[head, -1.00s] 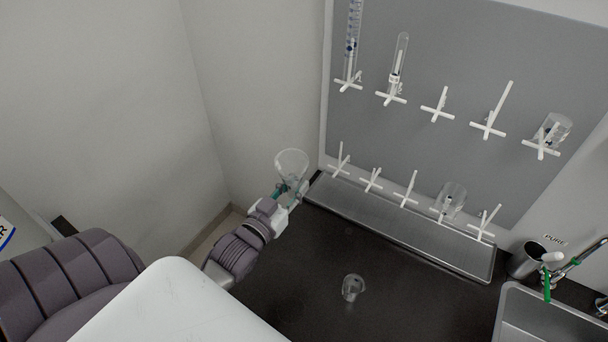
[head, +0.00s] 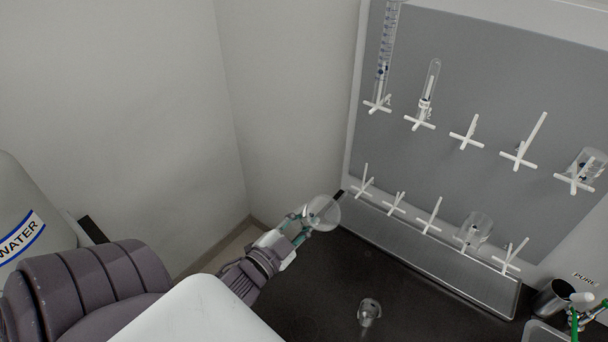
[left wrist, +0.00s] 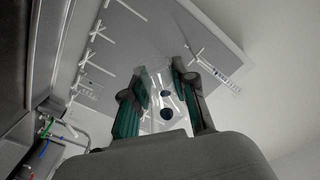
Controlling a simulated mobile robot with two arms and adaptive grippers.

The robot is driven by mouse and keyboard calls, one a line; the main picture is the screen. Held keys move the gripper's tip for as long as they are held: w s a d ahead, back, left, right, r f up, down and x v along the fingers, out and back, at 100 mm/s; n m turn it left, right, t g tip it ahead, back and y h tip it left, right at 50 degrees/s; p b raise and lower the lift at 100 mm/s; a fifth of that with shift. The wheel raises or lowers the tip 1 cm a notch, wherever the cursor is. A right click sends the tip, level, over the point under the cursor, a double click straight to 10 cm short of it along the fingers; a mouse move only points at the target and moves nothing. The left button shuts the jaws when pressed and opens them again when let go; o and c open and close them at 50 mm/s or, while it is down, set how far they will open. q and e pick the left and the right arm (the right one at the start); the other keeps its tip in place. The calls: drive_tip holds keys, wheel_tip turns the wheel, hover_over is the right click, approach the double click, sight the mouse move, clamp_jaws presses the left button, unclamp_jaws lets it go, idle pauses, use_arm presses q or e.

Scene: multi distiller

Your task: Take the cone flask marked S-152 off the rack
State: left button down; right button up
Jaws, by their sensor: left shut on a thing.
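My left gripper (head: 297,230) is shut on a clear glass cone flask (head: 323,213), held in the air left of the rack. In the left wrist view the flask (left wrist: 160,88) sits between the two green-padded fingers (left wrist: 158,98), with dark blue marks on its glass. Its label cannot be read. The flask is apart from the rack (head: 470,110), a grey board with white pegs. A graduated cylinder (head: 386,55), a tube (head: 428,90) and two beakers (head: 590,165) (head: 476,229) are on the pegs. My right gripper is not in view.
A small glass vessel (head: 369,311) stands on the dark counter (head: 320,290). A metal drip tray (head: 430,255) runs below the pegs. A metal cup (head: 551,298) and tap (head: 582,310) are at right. A WATER container (head: 25,215) is at left.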

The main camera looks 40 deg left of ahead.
use_arm(q)
drive_tip(key=m, duration=0.4)
drive_tip(key=shift+m, duration=0.3)
drive_tip(key=m, duration=1.7)
drive_tip(key=shift+b, duration=0.35)
drive_tip(key=m, duration=0.6)
drive_tip(key=shift+m, duration=0.4)
